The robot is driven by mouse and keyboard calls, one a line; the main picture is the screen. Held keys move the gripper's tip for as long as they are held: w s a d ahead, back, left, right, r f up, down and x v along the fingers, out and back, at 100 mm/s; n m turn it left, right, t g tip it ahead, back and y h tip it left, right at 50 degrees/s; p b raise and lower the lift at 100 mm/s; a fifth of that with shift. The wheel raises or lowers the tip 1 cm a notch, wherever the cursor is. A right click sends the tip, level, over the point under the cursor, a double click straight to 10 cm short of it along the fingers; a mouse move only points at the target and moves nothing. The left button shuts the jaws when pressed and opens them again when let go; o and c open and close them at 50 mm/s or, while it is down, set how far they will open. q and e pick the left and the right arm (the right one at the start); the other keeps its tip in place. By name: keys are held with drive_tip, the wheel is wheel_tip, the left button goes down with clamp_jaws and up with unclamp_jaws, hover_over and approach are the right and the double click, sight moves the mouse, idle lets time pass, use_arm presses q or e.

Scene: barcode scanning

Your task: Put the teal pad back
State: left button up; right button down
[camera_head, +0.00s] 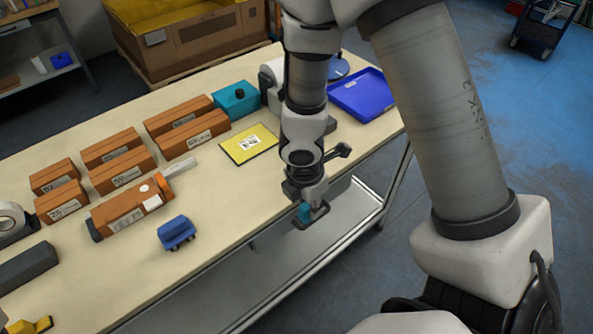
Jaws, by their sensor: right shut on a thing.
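My right gripper (309,211) is at the front edge of the table, right of the yellow card. It is shut on a small teal thing, which looks like the teal pad (304,211). Only a little of the pad shows between the fingers; the rest is hidden. A teal box (229,105) with a black knob on top stands further back on the table, left of my right arm. My left gripper is not in view.
A yellow card (262,134) with a printed label lies left of my arm. Several orange boxes (118,150) stand in rows, with an orange scanner-like device (125,212) and a blue block (177,232) in front. A blue tray (362,97) is at the right end. Bare tabletop lies around the card.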

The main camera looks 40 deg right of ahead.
drive_tip(key=shift+w+d+r+b, duration=0.2)
drive_tip(key=shift+w+b, duration=0.1)
drive_tip(key=shift+w, duration=0.3)
drive_tip(key=w+d+p, duration=0.1)
drive_tip(key=w+d, duration=0.1)
drive_tip(key=w, duration=0.2)
drive_tip(key=w+d+p, duration=0.2)
drive_tip(key=w, duration=0.3)
drive_tip(key=w+d+f+p, duration=0.1)
drive_tip(key=w+d+p, duration=0.1)
drive_tip(key=w, duration=0.3)
drive_tip(key=shift+w, duration=0.25)
drive_tip(key=shift+w+d+f, duration=0.1)
drive_tip(key=shift+w+f, duration=0.05)
drive_tip(key=shift+f, duration=0.15)
wheel_tip(320, 180, down, 2)
drive_tip(key=shift+f+p, duration=0.25)
drive_tip(key=shift+p, duration=0.45)
drive_tip(key=shift+w+f, duration=0.1)
drive_tip(key=shift+f, duration=0.35)
drive_tip(key=c, duration=1)
unclamp_jaws()
